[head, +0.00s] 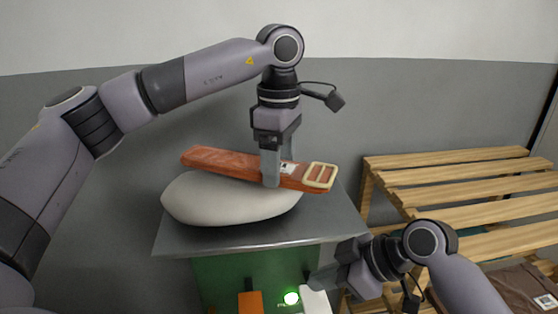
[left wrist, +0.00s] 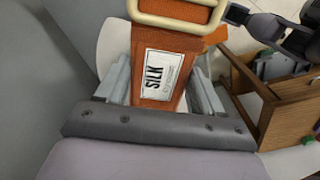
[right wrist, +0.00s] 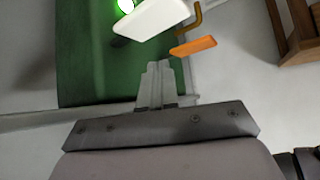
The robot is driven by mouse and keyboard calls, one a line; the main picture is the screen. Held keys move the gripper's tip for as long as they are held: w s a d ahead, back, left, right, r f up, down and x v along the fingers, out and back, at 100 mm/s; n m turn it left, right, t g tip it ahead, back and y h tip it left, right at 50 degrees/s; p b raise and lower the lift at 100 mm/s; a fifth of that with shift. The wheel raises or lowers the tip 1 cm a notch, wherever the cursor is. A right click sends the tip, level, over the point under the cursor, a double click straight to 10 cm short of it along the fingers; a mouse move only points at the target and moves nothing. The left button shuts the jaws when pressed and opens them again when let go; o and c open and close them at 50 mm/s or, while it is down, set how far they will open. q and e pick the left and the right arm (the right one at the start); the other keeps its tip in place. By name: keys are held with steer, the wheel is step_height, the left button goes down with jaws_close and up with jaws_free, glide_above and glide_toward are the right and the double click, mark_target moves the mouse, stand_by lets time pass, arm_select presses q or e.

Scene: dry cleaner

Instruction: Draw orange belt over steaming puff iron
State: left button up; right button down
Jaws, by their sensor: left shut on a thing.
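The orange belt (head: 225,160) has a cream buckle at its right end, and its SILK label shows in the left wrist view (left wrist: 160,106). It lies tilted across the top of the pale, rounded puff iron (head: 230,203), its buckle end sticking out past the right side. My left gripper (head: 271,180) is shut on the belt near the label, above the right part of the puff. My right gripper (head: 318,280) is low in front of the green cabinet, near a white pedal-like part (right wrist: 150,20). Its fingers (right wrist: 157,70) are together with nothing visible between them. No steam is visible.
The puff iron stands on a grey metal top (head: 180,242) over a green cabinet (head: 225,272) with a lit green lamp (head: 291,298) and an orange part (head: 250,302). A slatted wooden rack (head: 470,180) stands at the right, with folded brown cloth (head: 500,290) below it.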

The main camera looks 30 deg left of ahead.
mark_target(294, 170)
steer(key=shift+f, duration=1.4)
steer(key=shift+f, duration=0.1)
stand_by(0.9)
steer(key=shift+f, duration=1.55)
arm_select(q)
steer(key=shift+f, duration=1.2)
arm_select(e)
steer(key=shift+d, duration=0.1)
arm_select(q)
steer(key=shift+d, duration=0.1)
steer(key=shift+w+d, duration=0.2)
steer(key=shift+d, duration=1.25)
steer(key=shift+a, duration=0.1)
steer(key=shift+s+a, duration=0.15)
steer(key=shift+a, duration=0.85)
steer(key=shift+s+a, duration=0.2)
steer(key=shift+a, duration=0.75)
steer(key=shift+s+a, duration=0.15)
steer(key=shift+a, duration=0.85)
